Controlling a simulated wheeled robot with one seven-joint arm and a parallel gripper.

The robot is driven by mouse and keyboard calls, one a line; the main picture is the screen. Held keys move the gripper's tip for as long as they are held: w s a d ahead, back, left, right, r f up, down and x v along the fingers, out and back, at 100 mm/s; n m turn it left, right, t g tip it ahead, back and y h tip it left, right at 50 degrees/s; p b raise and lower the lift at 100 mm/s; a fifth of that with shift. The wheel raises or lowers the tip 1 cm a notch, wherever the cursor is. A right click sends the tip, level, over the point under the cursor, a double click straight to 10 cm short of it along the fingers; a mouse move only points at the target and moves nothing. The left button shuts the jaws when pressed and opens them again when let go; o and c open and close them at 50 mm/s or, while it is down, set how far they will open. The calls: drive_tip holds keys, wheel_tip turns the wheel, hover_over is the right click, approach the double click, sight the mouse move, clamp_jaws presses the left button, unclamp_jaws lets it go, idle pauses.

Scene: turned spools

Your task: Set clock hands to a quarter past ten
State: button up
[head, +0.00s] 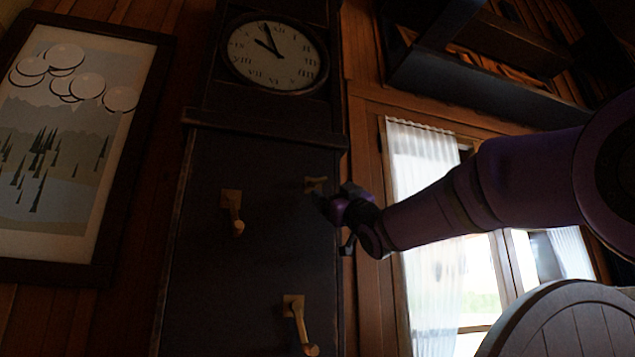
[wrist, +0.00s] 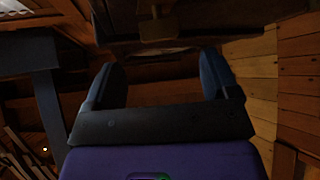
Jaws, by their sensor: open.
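A round clock (head: 290,72) with a pale dial and dark rim sits high in a dark case (head: 260,260). Its two dark hands (head: 268,42) both point toward the upper left of the picture, close together. Brass crank-like handles stick out of the case front: one at left (head: 232,208), one low (head: 297,320), and one at upper right (head: 315,184). My gripper (head: 328,200) is beside the upper right handle, partly dark against the case. In the wrist view my gripper (wrist: 160,68) has its fingers wide apart with nothing between them. A brass piece (wrist: 158,28) shows beyond the fingertips.
A framed landscape picture (head: 70,150) hangs at left. A curtained window (head: 425,170) is behind my arm at right. A dark shelf (head: 470,85) hangs above it. A round wooden chair back or tabletop (head: 560,325) stands at lower right.

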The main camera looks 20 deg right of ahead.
sight(319, 182)
drive_tip(key=x, duration=0.8)
drive_tip(key=shift+w+r, duration=0.1)
drive_tip(key=c, duration=0.9)
